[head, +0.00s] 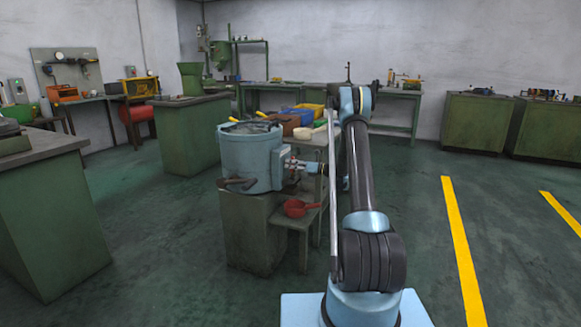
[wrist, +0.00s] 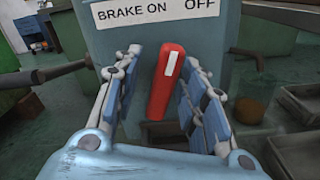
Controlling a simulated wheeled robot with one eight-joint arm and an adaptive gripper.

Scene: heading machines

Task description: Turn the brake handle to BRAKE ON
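The red brake handle (wrist: 164,92) with a white mark stands in the middle of the wrist view, its top leaning slightly right. My gripper (wrist: 163,60) is open, one finger on each side of the handle, with visible gaps to both. In the head view my gripper (head: 304,167) is at the right side of the light blue drum machine (head: 248,160); the handle is hard to make out there.
The drum stands on a green pedestal (head: 252,232). Behind are bins on a bench and a green cabinet (head: 190,135). Open floor with yellow lines (head: 462,250) lies to the right.

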